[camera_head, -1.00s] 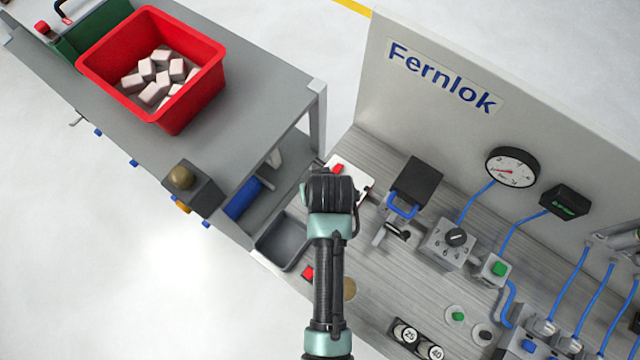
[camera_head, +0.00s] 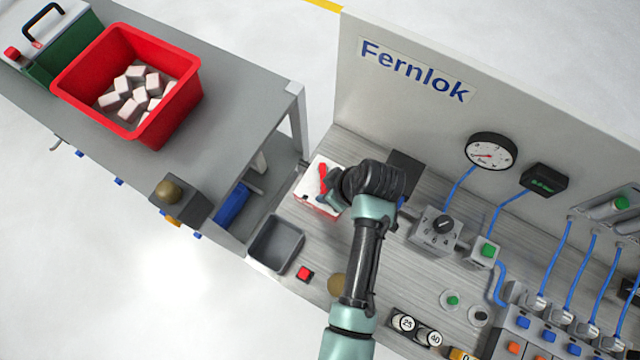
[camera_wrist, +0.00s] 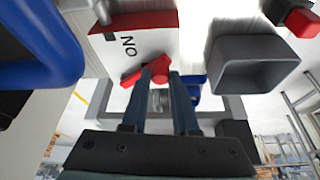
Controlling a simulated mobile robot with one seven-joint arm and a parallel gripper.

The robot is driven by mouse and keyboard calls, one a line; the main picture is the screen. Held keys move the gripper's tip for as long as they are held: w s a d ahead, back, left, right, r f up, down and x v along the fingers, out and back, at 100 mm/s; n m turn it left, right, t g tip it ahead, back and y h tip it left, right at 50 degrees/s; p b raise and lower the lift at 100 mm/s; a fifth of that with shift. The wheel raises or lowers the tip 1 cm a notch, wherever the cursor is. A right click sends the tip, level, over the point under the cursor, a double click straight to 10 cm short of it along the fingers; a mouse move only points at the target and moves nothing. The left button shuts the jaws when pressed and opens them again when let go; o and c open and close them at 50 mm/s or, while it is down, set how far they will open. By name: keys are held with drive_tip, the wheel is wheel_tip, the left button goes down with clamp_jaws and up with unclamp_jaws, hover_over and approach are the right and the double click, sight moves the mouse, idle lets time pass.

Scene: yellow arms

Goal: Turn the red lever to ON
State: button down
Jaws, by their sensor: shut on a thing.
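The red lever (camera_head: 323,178) sits on a white box (camera_head: 312,196) with a red lower edge, on the bench left of the middle. In the wrist view the lever (camera_wrist: 160,66) is on the white face (camera_wrist: 118,58), where an ON label shows to its upper left. My gripper (camera_head: 333,190) reaches the box from the right. In the wrist view its two dark fingers (camera_wrist: 158,76) close on the red lever, and their tips hide part of it.
A grey open tray (camera_head: 275,243) and a red button (camera_head: 305,273) stand near the box; the tray (camera_wrist: 255,65) fills the wrist view's right. A blue loop (camera_wrist: 35,45) is close at left. A knob box (camera_head: 437,230) stands right of my arm.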

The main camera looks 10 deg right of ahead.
drive_tip(key=shift+w+d+n+g, duration=0.1)
drive_tip(key=shift+d+n+g, duration=0.2)
drive_tip(key=shift+d+n, duration=0.55)
drive_tip(key=shift+a+n, duration=0.15)
drive_tip(key=shift+n, duration=0.1)
drive_tip(key=c, duration=0.7)
unclamp_jaws()
drive_tip(key=shift+r+y+b, duration=0.1)
drive_tip(key=shift+y+b, duration=0.2)
drive_tip(key=v, duration=1.2)
drive_tip(key=shift+r, duration=0.4)
